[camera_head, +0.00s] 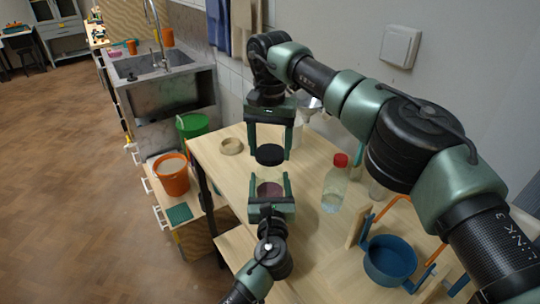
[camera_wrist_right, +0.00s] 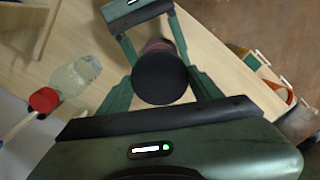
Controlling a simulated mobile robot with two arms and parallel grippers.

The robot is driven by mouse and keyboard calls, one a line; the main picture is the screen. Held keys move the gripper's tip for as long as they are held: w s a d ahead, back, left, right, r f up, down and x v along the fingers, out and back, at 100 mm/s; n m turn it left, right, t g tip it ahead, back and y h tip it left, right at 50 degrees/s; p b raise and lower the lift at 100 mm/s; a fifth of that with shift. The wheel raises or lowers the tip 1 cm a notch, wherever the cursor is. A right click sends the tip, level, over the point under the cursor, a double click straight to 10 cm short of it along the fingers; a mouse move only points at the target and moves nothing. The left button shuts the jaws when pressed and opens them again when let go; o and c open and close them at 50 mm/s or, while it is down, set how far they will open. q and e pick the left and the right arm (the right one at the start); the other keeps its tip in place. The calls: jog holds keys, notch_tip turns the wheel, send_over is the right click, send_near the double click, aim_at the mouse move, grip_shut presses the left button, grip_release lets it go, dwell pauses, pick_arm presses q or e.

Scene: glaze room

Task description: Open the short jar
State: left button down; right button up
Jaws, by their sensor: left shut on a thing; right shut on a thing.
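The short jar (camera_head: 270,190) has a purplish-red body and a pale upper part. My left gripper (camera_head: 270,180) is shut on it from the front, just over the table. The round black lid (camera_head: 270,155) is between the fingertips of my right gripper (camera_head: 270,151), which is shut on it from above. In the head view a gap shows between lid and jar, so they are apart. In the right wrist view the lid (camera_wrist_right: 160,78) hides most of the jar (camera_wrist_right: 165,45).
A clear bottle with a red cap (camera_head: 333,185) stands right of the jar on the wooden table (camera_head: 225,177). A blue pot (camera_head: 390,262) is at the front right. A wooden ring (camera_head: 231,146) lies left of the lid. An orange bucket (camera_head: 172,176) is lower left.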

pick_arm(q)
jog(key=shift+c, duration=0.7)
grip_release()
